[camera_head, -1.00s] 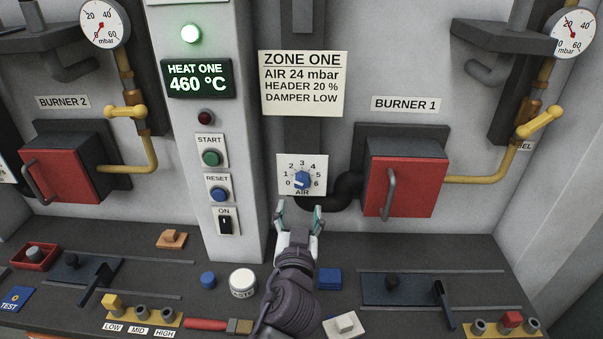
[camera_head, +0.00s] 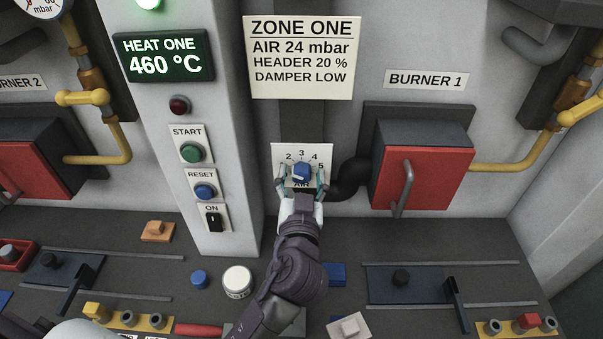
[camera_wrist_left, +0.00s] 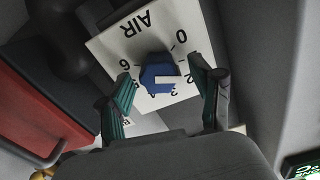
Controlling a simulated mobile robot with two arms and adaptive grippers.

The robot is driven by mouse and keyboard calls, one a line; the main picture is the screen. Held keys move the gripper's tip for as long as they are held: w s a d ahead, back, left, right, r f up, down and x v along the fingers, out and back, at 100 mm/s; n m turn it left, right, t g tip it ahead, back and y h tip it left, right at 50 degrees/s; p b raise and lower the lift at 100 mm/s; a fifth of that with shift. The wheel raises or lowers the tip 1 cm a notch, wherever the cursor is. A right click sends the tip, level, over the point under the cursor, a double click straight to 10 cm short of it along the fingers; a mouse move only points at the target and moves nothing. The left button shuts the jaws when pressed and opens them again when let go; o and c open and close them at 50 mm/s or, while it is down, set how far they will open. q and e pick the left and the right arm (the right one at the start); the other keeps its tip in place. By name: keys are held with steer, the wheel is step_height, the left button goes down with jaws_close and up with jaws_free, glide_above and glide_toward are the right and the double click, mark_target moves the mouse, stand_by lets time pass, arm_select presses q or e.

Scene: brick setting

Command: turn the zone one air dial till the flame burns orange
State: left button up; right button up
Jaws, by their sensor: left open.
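The zone one air dial is a blue knob (camera_head: 301,171) on a white numbered plate (camera_head: 290,152) marked AIR, below the ZONE ONE sign (camera_head: 302,57). In the left wrist view the knob (camera_wrist_left: 158,76) shows a white pointer line, roughly toward the 2 and 3 side; the exact reading is unclear. My left gripper (camera_head: 301,186) is open, its fingers at either side of the knob. In the wrist view (camera_wrist_left: 164,85) gaps show between fingers and knob. The Burner 1 door (camera_head: 424,180) is red and closed; no flame is visible. My right gripper is not in view.
The panel column (camera_head: 190,90) with a 460 °C display, buttons and ON switch stands left of the dial. A dark pipe (camera_head: 349,178) runs beside the plate on the right. The bench below holds a white jar (camera_head: 237,281), blue pieces and slider levers.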

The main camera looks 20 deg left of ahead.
arm_select(q)
steer(key=c, duration=1.1)
steer(key=shift+c, duration=0.2)
steer(key=m, duration=0.2)
steer(key=shift+m+p, duration=0.3)
steer(key=m+p, duration=0.1)
steer(key=m, duration=0.2)
steer(key=shift+m, duration=0.6)
